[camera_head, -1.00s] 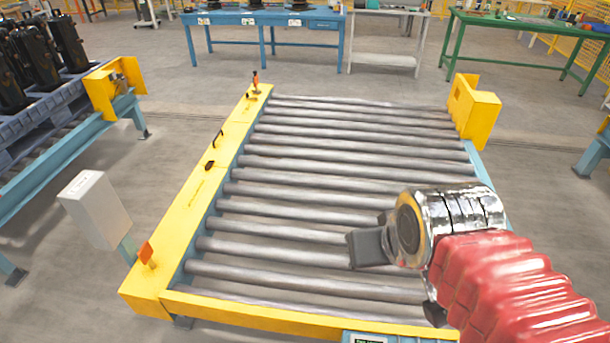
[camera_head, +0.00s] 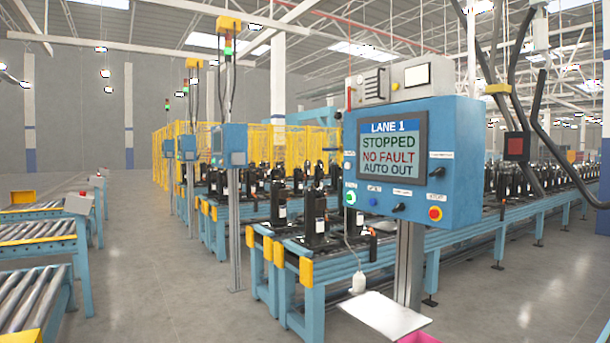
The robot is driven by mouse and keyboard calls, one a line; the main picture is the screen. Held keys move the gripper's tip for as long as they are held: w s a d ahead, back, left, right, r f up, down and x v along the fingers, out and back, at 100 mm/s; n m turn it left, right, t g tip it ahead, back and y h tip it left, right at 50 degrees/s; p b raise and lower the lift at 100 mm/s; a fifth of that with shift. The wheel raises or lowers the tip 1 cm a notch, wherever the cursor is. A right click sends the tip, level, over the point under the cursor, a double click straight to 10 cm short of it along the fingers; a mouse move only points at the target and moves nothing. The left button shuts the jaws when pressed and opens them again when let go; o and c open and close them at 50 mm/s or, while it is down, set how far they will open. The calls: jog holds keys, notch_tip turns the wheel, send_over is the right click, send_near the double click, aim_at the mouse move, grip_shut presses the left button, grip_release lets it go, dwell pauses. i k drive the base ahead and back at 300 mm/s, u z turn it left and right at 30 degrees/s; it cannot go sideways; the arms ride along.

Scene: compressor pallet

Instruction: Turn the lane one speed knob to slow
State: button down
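The lane one control panel (camera_head: 468,150) is a blue box on a grey post, right of centre. Its screen (camera_head: 392,145) reads "LANE 1", "STOPPED", "NO FAULT", "AUTO OUT". A black knob (camera_head: 437,172) sits right of the screen under a small white label. Another black knob (camera_head: 398,207) sits below the screen. The labels are too small to read, so I cannot tell which is the speed knob or its setting. A lit green button (camera_head: 350,198), a blue button (camera_head: 373,201) and a red button on yellow (camera_head: 435,213) are also on the face. My gripper is not in view.
A blue conveyor (camera_head: 318,290) carrying black compressors runs behind. Roller conveyors (camera_head: 40,236) stand at left. Open floor (camera_head: 180,300) lies between.

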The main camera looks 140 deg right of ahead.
aim_at(440, 172)
jog(key=z, duration=5.55)
